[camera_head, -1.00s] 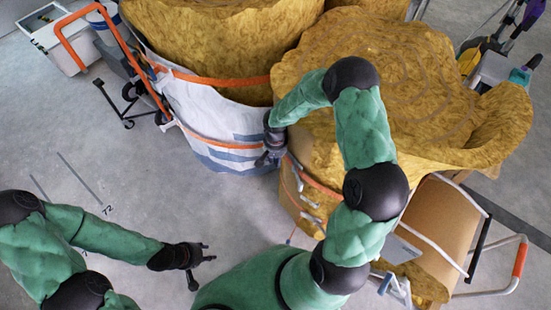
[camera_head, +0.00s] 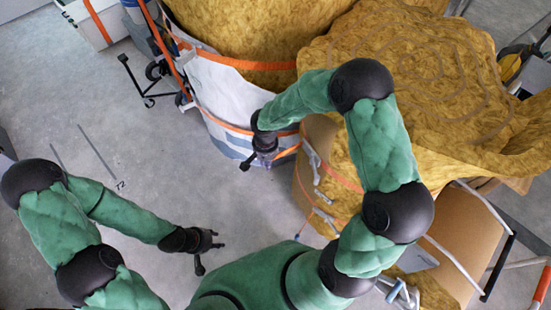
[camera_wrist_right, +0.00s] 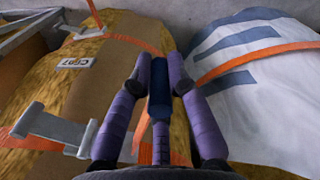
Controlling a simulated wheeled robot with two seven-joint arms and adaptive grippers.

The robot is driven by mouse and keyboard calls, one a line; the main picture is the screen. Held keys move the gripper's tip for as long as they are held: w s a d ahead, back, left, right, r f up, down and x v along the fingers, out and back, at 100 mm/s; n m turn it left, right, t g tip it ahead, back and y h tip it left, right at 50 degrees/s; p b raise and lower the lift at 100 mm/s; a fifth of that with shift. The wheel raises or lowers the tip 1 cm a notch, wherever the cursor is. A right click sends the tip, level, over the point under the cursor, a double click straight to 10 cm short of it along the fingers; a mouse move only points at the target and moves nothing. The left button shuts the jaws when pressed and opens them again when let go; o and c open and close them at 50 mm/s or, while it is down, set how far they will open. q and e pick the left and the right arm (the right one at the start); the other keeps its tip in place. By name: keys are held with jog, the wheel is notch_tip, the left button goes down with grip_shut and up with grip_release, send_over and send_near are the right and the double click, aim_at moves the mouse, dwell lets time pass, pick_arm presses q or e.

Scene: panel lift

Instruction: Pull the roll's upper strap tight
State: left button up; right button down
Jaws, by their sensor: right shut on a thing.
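The yellow insulation roll (camera_head: 405,70), partly wrapped in brown paper, stands right of center in the head view. An orange upper strap (camera_head: 341,176) circles its side, with a grey metal buckle (camera_head: 312,157). In the right wrist view the buckle (camera_wrist_right: 55,130) is at lower left, and an orange strap end (camera_wrist_right: 139,137) runs from it between my purple fingers. My right gripper (camera_head: 262,158) is shut on that strap end, left of the buckle and apart from the roll. The exact grip is partly hidden by the fingers. My left gripper (camera_head: 212,254) is open and empty over bare floor.
A second roll in a white-and-blue wrap (camera_head: 230,92) with orange straps stands close behind my right gripper. A lower buckle (camera_head: 325,217) is on the near roll. The floor (camera_head: 80,110) at left is clear.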

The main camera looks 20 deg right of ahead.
jog(key=shift+a, duration=0.25)
jog(key=c, duration=1.3)
grip_release()
jog(key=shift+o, duration=0.6)
jog(key=shift+r, duration=0.55)
notch_tip(320, 180, up, 11)
jog(key=shift+f, duration=0.1)
jog(key=shift+s, duration=0.1)
